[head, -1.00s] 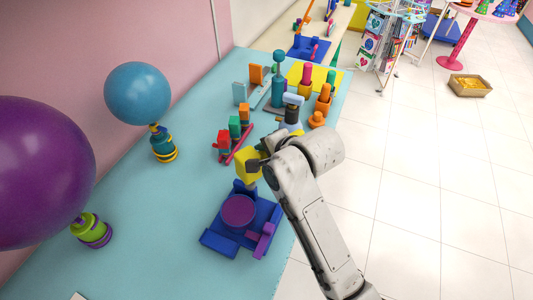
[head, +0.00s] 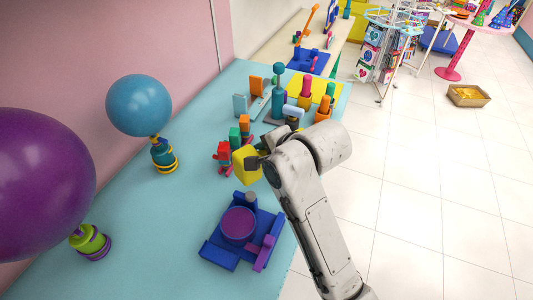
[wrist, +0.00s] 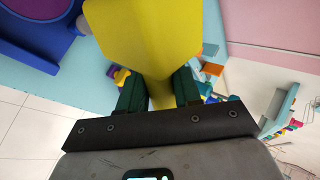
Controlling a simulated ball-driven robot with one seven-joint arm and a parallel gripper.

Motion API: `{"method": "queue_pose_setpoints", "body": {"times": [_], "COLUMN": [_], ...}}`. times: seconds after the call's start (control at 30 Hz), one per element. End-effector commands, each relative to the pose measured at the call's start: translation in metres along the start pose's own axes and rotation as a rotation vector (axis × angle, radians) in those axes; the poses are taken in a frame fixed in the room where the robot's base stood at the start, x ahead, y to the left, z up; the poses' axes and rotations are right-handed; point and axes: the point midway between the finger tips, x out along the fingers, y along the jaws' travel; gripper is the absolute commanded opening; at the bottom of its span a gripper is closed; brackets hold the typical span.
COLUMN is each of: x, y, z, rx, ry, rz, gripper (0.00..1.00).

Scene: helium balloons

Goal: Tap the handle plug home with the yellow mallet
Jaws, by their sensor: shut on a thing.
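The yellow mallet (head: 246,166) is held in my gripper (head: 262,160) above the table, beyond the blue fixture (head: 220,256). Its yellow block fills the top middle of the wrist view (wrist: 150,35), between the two dark green fingers of my gripper (wrist: 158,92). The fixture carries a round purple drum (head: 238,222) and a purple bar (head: 265,252) at its right. A small grey peg (head: 251,197) stands at its far end; it may be the handle plug, but I cannot tell for sure. The mallet is apart from it. My arm hides the table behind it.
A blue balloon (head: 139,105) and a purple balloon (head: 40,175) float at left on weighted stands. Colored blocks on a red rack (head: 228,155) and several peg toys stand beyond the mallet. The teal table (head: 180,215) is clear left of the fixture.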

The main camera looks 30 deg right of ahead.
Motion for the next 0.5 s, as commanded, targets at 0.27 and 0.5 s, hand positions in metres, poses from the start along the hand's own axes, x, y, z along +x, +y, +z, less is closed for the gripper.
{"method": "queue_pose_setpoints", "body": {"times": [0.27,0.5], "x": [0.048,0.06], "y": [0.049,0.059], "z": [0.0,0.0], "rx": [0.002,0.0], "ry": [0.0,0.0], "rz": [0.003,0.0], "gripper": [0.0,0.0]}}
